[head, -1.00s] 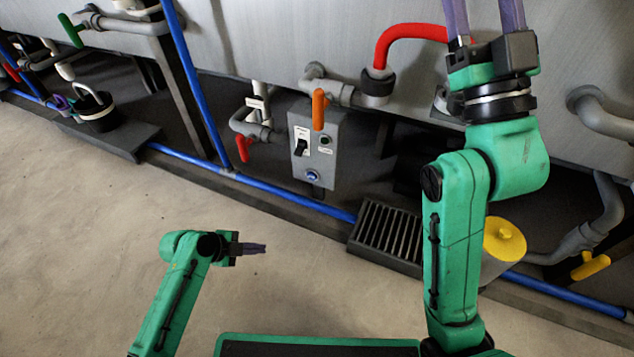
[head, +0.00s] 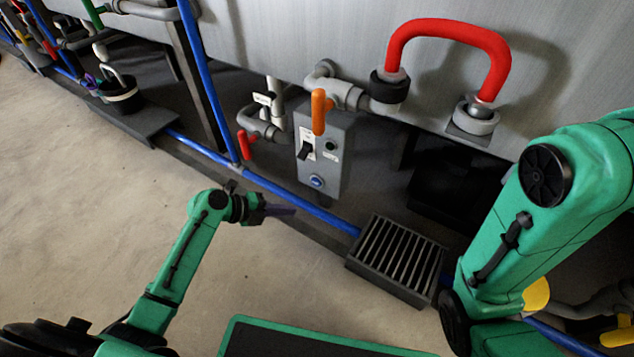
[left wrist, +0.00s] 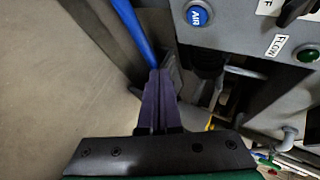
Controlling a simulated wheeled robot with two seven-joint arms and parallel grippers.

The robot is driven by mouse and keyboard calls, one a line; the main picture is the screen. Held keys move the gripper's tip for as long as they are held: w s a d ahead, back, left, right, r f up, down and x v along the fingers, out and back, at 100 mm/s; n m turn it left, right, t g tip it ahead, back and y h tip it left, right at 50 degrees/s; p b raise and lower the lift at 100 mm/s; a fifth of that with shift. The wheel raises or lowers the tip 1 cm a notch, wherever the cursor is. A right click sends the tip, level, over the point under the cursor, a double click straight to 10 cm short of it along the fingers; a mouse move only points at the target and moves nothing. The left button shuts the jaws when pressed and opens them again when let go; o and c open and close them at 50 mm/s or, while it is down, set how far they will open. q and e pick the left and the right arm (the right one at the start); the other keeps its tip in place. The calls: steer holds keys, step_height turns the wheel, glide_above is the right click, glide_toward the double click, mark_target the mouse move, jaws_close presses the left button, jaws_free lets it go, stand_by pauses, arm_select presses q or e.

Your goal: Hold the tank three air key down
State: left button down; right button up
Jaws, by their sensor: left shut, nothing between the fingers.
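The air key is a round blue button (head: 317,181) low on the front of a grey control box (head: 340,160) under the metal tank. In the left wrist view the blue button (left wrist: 197,16) reads AIR and sits at the top. No tank number is readable. My left gripper (head: 292,210) is shut and empty, just below and left of the box and apart from the key. In the left wrist view its purple fingers (left wrist: 159,75) lie together, pointing at the dark space under the box, left of and below the button. My right gripper is out of view.
The box also has a black switch (head: 306,150) and a green button (head: 331,146). An orange-handled valve (head: 320,110) stands in front of its top. A red-handled valve (head: 244,144) is to its left. A blue pipe (head: 290,200) runs along the floor past a black grate (head: 398,262).

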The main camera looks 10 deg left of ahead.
arm_select(q)
steer(key=b, duration=0.5)
glide_toward(318, 186)
steer(key=d+f, duration=0.3)
steer(key=f, duration=0.1)
steer(key=shift+w+d+r, duration=0.25)
steer(key=shift+w+d, duration=0.1)
steer(key=shift+w, duration=0.35)
stand_by(0.5)
steer(key=shift+w+d+b, duration=0.2)
steer(key=shift+w+b, duration=0.2)
steer(key=shift+b, duration=0.15)
steer(key=shift+w+d+b, duration=0.15)
steer(key=shift+w+b, duration=0.2)
steer(key=shift+b, duration=0.1)
stand_by(2.0)
